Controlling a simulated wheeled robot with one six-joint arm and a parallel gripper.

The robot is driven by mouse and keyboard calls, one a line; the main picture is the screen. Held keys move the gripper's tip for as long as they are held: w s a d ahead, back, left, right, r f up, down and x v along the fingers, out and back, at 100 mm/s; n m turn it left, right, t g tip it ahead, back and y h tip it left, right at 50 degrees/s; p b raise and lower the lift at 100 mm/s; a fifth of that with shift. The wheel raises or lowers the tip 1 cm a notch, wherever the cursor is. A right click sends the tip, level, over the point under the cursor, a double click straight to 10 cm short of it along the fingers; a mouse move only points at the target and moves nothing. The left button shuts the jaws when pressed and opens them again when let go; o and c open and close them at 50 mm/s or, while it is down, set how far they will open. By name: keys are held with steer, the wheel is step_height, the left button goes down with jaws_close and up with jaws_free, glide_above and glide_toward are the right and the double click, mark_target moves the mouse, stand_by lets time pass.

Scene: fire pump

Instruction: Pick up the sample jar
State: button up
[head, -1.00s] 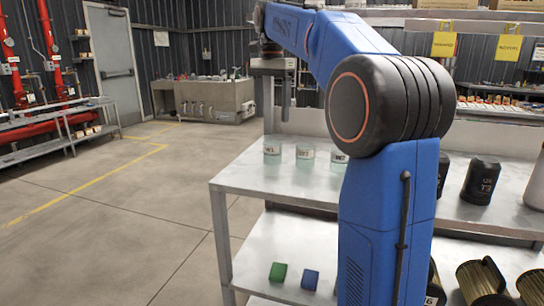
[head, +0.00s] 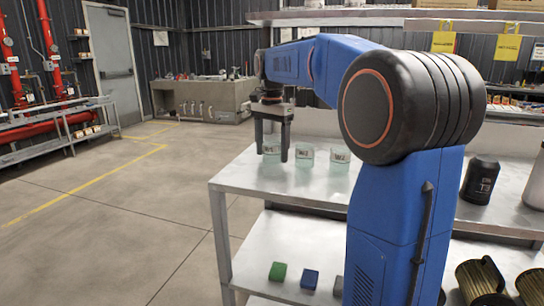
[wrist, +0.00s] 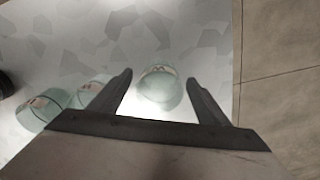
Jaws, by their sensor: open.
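Three small clear greenish glass jars with white labels stand in a row on the metal shelf top. The left jar (head: 271,157) is behind and between the fingers of my gripper (head: 272,154) in the head view. In the wrist view this jar (wrist: 158,92) shows between the two spread fingertips (wrist: 159,78), with a gap on both sides. My gripper is open, points down and holds nothing. The middle jar (head: 305,157) and the right jar (head: 339,160) stand to the right. I cannot tell which of the three is the sample jar.
The metal shelf (head: 245,178) has its left edge close to the left jar. Dark canister T3 (head: 481,182) stands farther right. Green (head: 277,271) and blue (head: 309,279) blocks lie on the lower shelf. The floor on the left is clear.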

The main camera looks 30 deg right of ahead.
steer(key=shift+f, duration=0.6)
steer(key=c, duration=1.2)
